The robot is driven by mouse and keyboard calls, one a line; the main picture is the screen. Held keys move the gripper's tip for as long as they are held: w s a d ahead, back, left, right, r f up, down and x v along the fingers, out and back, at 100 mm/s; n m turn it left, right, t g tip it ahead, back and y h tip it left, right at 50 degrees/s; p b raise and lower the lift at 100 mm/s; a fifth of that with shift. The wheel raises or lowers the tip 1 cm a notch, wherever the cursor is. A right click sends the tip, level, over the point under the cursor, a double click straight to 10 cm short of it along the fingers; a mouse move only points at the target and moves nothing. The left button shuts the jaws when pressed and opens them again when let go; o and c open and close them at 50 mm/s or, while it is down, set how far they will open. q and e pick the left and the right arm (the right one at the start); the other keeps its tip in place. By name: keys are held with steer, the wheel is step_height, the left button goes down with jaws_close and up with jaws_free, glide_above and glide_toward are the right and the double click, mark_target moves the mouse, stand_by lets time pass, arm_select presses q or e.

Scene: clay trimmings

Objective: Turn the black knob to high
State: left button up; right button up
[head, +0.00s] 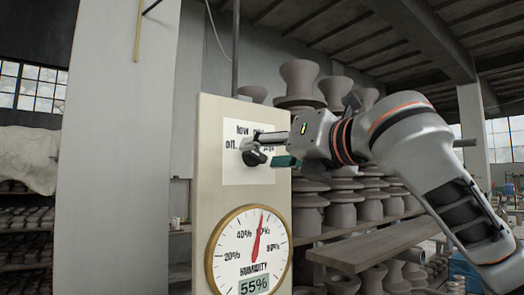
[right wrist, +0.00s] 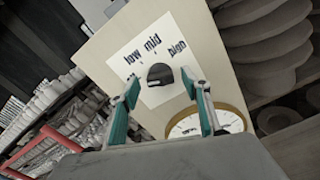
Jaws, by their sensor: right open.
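The black knob (head: 254,157) sticks out from a white label sheet (head: 235,176) on an upright pale board. It also shows in the right wrist view (right wrist: 160,76), between my fingertips and beyond them. The words low, mid and high show around it in the right wrist view; the off mark is partly hidden by a finger. I cannot tell which mark the knob points to. My right gripper (head: 267,151) is open, its teal-padded fingers (right wrist: 160,88) on either side of the knob. I cannot tell whether they touch it. My left gripper is in neither view.
A round humidity gauge (head: 228,262) sits on the pale board (head: 209,150) below the knob, reading 55%. Shelves of stacked clay pots (head: 343,212) stand behind and to the right. A wooden plank (head: 375,242) lies under my right arm. A grey pillar (head: 125,150) stands at left.

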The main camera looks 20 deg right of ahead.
steer(key=shift+w+a, duration=0.15)
steer(key=shift+w, duration=0.35)
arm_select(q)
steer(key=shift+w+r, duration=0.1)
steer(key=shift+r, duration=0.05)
arm_select(e)
steer(key=shift+w, duration=0.1)
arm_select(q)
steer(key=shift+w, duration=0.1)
arm_select(e)
steer(key=c, duration=1.1)
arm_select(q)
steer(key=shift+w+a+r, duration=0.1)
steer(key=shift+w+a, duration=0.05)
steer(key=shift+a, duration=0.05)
